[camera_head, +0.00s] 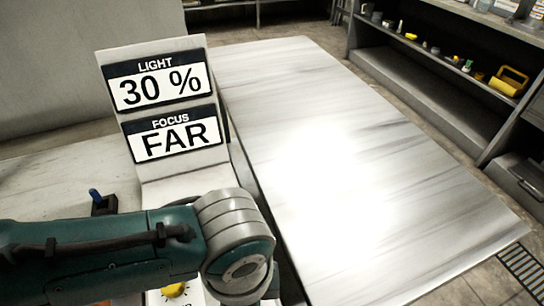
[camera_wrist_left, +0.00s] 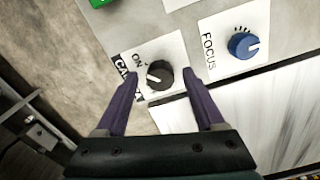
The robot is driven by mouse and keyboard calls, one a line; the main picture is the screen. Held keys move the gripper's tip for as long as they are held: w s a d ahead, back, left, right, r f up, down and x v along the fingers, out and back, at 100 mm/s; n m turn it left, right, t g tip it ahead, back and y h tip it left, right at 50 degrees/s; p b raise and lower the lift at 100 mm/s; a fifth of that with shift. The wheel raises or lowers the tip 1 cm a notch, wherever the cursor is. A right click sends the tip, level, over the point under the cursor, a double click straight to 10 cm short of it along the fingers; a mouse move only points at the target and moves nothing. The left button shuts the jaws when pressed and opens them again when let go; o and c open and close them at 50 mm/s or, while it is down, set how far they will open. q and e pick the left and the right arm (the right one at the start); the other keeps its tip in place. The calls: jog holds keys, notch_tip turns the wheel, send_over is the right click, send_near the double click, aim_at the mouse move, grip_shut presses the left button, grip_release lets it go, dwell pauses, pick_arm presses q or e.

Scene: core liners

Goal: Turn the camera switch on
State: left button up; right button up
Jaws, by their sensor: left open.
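The camera switch is a round black knob (camera_wrist_left: 160,75) on a white plate in the left wrist view. "ON" is printed beside it, and a dark label next to it is partly covered by a finger. A pale mark shows on the knob's left side. My left gripper (camera_wrist_left: 160,73) is open, and its two purple fingers lie on either side of the knob in the picture. Neither finger visibly touches it, and I cannot tell the height gap. In the head view my left arm hides the switch and gripper. My right gripper is not in view.
A blue FOCUS knob (camera_wrist_left: 243,45) sits close to the right finger. A green part (camera_wrist_left: 100,2) is at the top edge. The head view shows a display panel (camera_head: 168,165) reading LIGHT 30 % and FOCUS FAR, a blue-handled lever (camera_head: 95,196) and a yellow knob (camera_head: 173,290).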

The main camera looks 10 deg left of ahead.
pick_arm(q)
notch_tip(320, 180, up, 9)
jog(key=p, duration=0.3)
jog(key=shift+f, duration=0.1)
jog(key=shift+r, duration=0.6)
